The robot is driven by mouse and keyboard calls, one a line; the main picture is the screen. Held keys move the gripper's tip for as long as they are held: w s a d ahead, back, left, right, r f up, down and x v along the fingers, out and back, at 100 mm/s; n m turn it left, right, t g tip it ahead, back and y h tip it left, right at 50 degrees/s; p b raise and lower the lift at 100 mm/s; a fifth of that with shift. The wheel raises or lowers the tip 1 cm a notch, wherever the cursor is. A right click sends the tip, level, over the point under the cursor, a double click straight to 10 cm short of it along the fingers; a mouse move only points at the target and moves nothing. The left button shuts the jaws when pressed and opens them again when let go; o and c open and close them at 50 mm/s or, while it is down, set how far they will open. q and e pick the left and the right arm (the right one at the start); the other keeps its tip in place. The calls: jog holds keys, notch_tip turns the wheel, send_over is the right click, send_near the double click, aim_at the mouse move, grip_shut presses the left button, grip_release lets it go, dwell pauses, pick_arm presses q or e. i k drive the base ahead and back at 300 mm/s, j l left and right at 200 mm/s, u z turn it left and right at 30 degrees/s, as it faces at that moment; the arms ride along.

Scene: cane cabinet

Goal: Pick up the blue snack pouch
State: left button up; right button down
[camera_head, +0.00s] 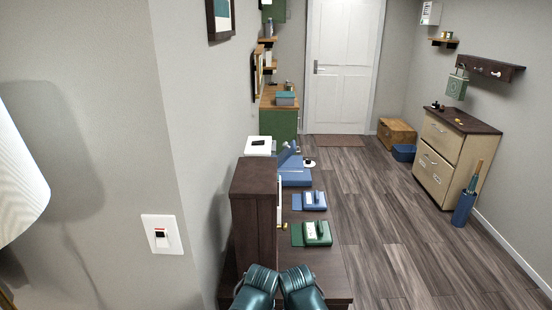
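I cannot pick out a blue snack pouch for certain. Blue items lie on the dark wooden furniture in the middle: a larger blue object (294,178) with an upright part, and a smaller flat blue item (309,201) with a pale piece on top. Which of these, if any, is a pouch is too small to tell. Two teal rounded parts at the bottom centre appear to be my own arms. No gripper fingers show, so neither gripper can be seen holding anything.
A dark upright panel (254,205) stands before the blue items. A green item (317,233) lies nearer. A cane-front cabinet (442,160) stands at right, with a blue umbrella holder (464,208) beside it.

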aim_at(309, 201)
jog(key=i+l+u, duration=0.1)
jog(key=l, duration=0.4)
jog(key=i+l+u, duration=0.1)
jog(key=i+l, duration=0.15)
jog(key=l, duration=0.25)
jog(key=i+l+u, duration=0.1)
jog(key=l, duration=0.4)
jog(key=i+l+u, duration=0.1)
jog(key=i+l, duration=0.15)
jog(key=l, duration=0.25)
jog(key=i+l+u, duration=0.1)
jog(key=l, duration=0.45)
jog(key=i+l, duration=0.1)
jog(key=l, duration=0.45)
jog(key=i+l+u, duration=0.15)
jog(key=l, duration=0.4)
